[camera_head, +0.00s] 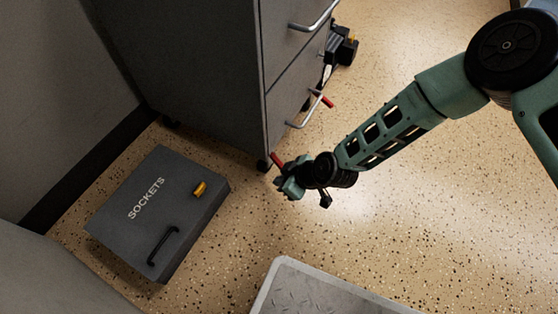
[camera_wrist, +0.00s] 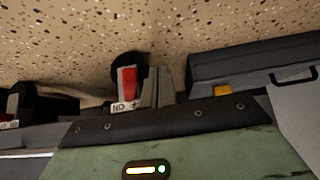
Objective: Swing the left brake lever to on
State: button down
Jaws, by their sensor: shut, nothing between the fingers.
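The left brake lever (camera_head: 277,160) is a small red lever low at the cabinet's near corner, beside its caster. In the wrist view a red lever (camera_wrist: 128,82) stands upright against a dark round part, above a white label of which only the letters "ND" can be read. My gripper (camera_head: 285,182) is down near the floor, close beside the left lever. Its fingers (camera_wrist: 155,88) are shut and empty, just right of the red lever in the wrist view. Whether they touch it is unclear. A second red lever (camera_head: 327,101) shows farther back, by the lower drawer handle.
The dark cabinet (camera_head: 205,70) has metal drawer handles (camera_head: 311,108). A grey SOCKETS case (camera_head: 125,215) with a yellow latch lies on the speckled floor to the left. A grey metal-topped piece (camera_head: 272,283) is at the bottom. Black gear (camera_head: 344,50) lies behind. Floor right of my gripper is clear.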

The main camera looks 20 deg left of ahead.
jog(key=shift+w, duration=0.1)
jog(key=w+b, duration=0.2)
jog(key=w, duration=0.4)
jog(key=shift+w+d, duration=0.25)
jog(key=shift+d, duration=0.1)
dwell(1.1)
jog(key=s+d+r+p, duration=0.2)
jog(key=d+r+p, duration=0.4)
jog(key=d+p, duration=0.3)
jog(key=shift+s+d, duration=0.2)
jog(key=shift+d, duration=0.7)
dwell(0.6)
dwell(0.5)
